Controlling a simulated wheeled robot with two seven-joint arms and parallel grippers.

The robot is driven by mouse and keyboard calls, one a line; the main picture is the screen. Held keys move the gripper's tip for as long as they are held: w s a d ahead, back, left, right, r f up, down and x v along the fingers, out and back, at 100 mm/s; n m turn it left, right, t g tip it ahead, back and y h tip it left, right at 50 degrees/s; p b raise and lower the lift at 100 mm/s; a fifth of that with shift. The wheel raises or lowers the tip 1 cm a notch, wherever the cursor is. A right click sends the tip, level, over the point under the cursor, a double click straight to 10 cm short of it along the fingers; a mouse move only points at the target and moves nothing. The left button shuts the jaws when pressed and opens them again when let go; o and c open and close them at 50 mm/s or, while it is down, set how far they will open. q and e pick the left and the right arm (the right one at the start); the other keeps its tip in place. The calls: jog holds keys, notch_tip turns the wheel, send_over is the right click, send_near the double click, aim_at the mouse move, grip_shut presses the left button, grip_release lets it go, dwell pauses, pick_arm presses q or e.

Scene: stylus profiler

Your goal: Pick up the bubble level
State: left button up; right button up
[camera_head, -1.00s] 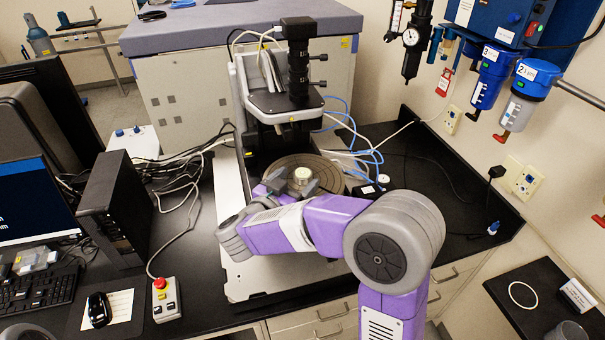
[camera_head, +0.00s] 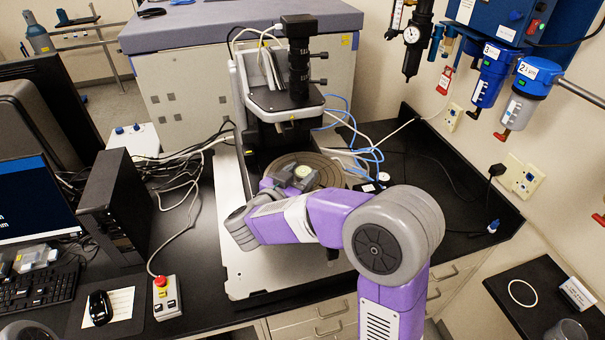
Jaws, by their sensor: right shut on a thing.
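The bubble level (camera_head: 304,171) is a small round disc with a pale greenish top, seen over the round dark stage (camera_head: 330,172) of the profiler. My right gripper (camera_head: 294,177) reaches in from the lower right and is shut on the bubble level, with its grey fingers at the disc's sides. The fingers and wrist hide part of the disc and the near part of the stage. I cannot tell whether the disc is clear of the stage. My left gripper is not in view.
The profiler's black optical head (camera_head: 299,60) stands just behind and above the stage. Blue and white tubes (camera_head: 368,155) run to its right. A black computer box (camera_head: 115,205) and a control box with a red button (camera_head: 166,297) stand on the left. The right bench top is mostly clear.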

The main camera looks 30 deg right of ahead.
aim_at(300, 175)
notch_tip(300, 175, up, 10)
jog(key=p, duration=0.1)
dwell(0.4)
jog(key=o, duration=0.5)
jog(key=c, duration=0.7)
grip_shut()
